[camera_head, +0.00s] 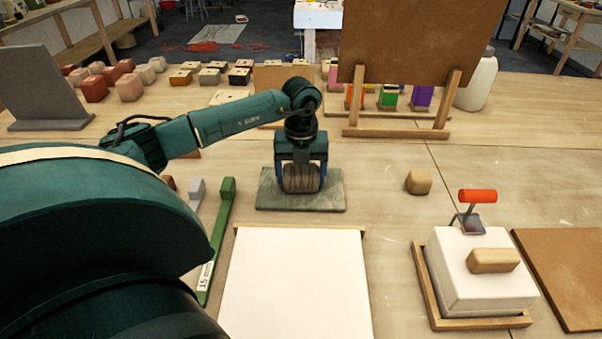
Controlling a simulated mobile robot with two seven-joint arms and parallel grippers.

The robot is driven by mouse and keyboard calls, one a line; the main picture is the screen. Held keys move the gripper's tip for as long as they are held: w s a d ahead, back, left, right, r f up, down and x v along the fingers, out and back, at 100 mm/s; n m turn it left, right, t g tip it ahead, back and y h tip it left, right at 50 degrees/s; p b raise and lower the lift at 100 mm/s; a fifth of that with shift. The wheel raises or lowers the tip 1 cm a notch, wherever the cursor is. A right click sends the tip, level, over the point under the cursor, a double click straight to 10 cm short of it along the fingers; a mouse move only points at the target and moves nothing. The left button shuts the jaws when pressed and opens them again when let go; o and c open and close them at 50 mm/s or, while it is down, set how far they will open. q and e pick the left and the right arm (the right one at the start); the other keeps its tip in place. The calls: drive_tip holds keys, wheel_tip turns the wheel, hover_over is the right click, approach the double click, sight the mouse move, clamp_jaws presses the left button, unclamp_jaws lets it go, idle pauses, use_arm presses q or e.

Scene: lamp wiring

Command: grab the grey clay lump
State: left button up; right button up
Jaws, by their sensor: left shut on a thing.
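The grey clay lump (301,184) is a rounded, grey-brown block at the middle of the head view, at a flat grey-green slab (330,202). My left gripper (301,180) points straight down over it, with one finger on each side, and is shut on the lump. The gripper body hides the lump's top. I cannot tell whether the lump still touches the slab. My right gripper is not in view.
A white board (296,280) lies in front of the slab. A tan lump (418,182) lies to the right. A white block (475,280) in a wooden tray and a red-handled tool (476,198) stand at right. A green bar (217,235) lies left.

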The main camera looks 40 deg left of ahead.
use_arm(q)
drive_tip(key=c, duration=0.6)
drive_tip(key=shift+c, duration=0.2)
drive_tip(key=shift+r, duration=0.15)
